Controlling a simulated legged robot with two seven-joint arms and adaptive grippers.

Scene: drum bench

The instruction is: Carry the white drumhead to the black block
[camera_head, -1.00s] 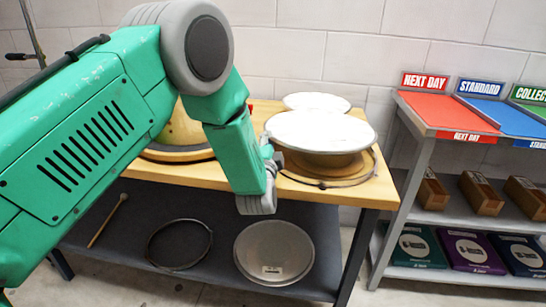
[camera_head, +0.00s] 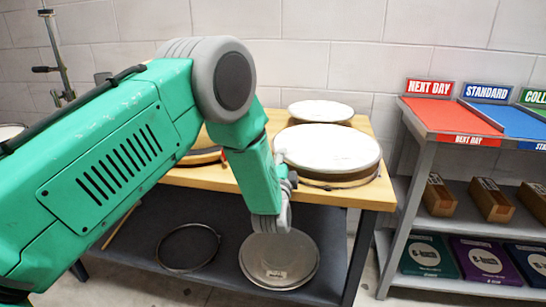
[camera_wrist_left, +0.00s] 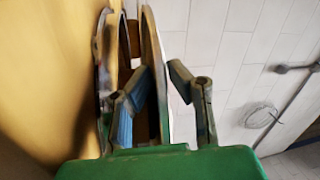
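The white drumhead (camera_head: 328,146) lies roughly level above the wooden drum body on the right part of the bench. It shows edge-on in the left wrist view (camera_wrist_left: 153,50), between my fingers. My left gripper (camera_head: 286,170) is at its left rim. In the wrist view the fingers (camera_wrist_left: 162,72) converge on both sides of the rim and look shut on it. The drum hoop (camera_head: 340,185) is just below; whether the drumhead touches the drum is unclear. I cannot pick out the black block. My right gripper is out of view.
A smaller white-topped drum (camera_head: 321,110) stands behind. Another drum (camera_head: 203,152) is partly hidden by my left arm. The lower shelf holds a round disc (camera_head: 279,262) and a dark hoop (camera_head: 188,248). A parcel rack (camera_head: 425,170) stands right of the bench.

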